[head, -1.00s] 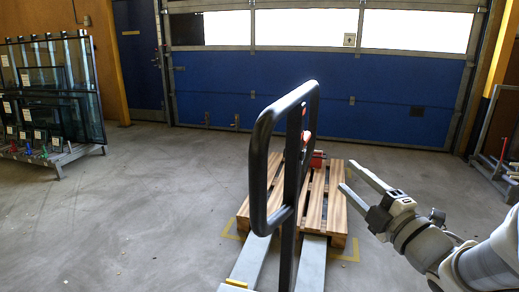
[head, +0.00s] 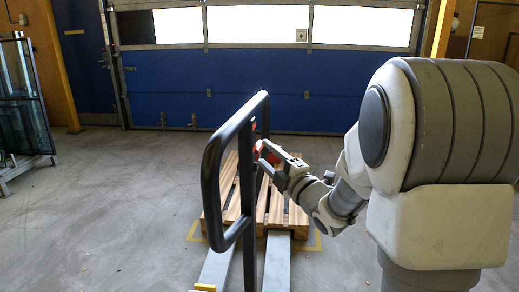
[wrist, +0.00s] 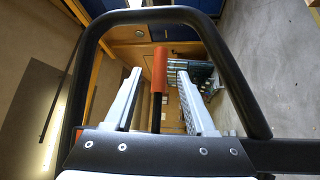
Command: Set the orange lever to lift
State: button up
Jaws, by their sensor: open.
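The orange lever (wrist: 160,70) has an orange grip on a dark stem and stands upright in the wrist view. My gripper (wrist: 158,80) is open, with one light finger on each side of the lever; I cannot tell whether either finger touches it. The black loop handle (wrist: 245,85) frames the lever and fingers. In the head view the handle (head: 211,185) stands in front of my gripper (head: 260,155). There the lever is hard to make out near the fingertips, among red parts behind the handle bar.
A wooden pallet (head: 279,208) lies on the grey forks (head: 277,265) beyond the handle. A glass rack (head: 22,105) stands at the left edge. A blue door (head: 240,85) closes the back. Floor on the left is clear.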

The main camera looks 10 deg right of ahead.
aim_at(261, 148)
jog(key=shift+x, duration=1.6)
grip_shut()
